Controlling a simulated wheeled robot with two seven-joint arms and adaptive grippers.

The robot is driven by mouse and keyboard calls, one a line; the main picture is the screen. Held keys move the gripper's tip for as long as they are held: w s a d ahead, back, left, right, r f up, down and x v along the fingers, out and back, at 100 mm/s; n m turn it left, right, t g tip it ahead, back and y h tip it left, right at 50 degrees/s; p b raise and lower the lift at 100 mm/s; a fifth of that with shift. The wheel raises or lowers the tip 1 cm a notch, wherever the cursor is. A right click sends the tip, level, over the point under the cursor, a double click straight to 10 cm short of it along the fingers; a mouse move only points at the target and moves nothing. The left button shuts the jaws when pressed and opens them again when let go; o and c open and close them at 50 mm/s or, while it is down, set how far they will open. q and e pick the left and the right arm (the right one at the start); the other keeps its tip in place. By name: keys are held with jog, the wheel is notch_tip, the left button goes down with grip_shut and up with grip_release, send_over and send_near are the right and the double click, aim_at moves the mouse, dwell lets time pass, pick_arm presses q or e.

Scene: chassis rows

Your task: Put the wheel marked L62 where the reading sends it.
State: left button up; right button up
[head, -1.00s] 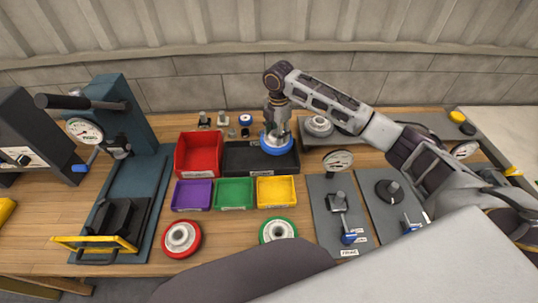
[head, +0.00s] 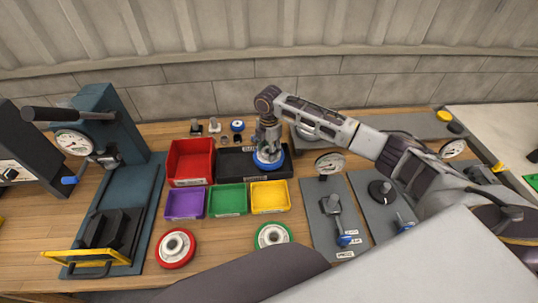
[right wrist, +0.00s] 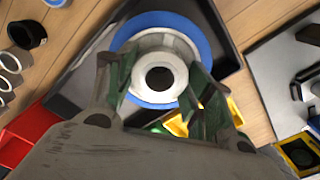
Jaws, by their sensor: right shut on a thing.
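My right gripper (head: 268,146) is shut on a blue-rimmed wheel (head: 268,163) with a pale hub. The wheel is at the right part of the black tray (head: 231,165); I cannot tell whether it touches the tray floor. In the right wrist view the fingers grip the hub of the wheel (right wrist: 202,45), over the dark tray (right wrist: 70,92). No L62 mark is readable on it. A red wheel (head: 176,247) and a green wheel (head: 272,236) lie at the front of the table. My left gripper is not in view.
A red bin (head: 189,163) adjoins the black tray on the left. Purple (head: 185,203), green (head: 227,199) and yellow (head: 270,196) trays stand in front. A blue press with a dial (head: 73,141) is at left. Grey plates with a gauge (head: 330,163) are at right.

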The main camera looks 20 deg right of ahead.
notch_tip(320, 180, down, 3)
jog(key=shift+r, duration=0.1)
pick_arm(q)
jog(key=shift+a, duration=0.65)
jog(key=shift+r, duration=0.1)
pick_arm(e)
jog(key=shift+f, duration=0.25)
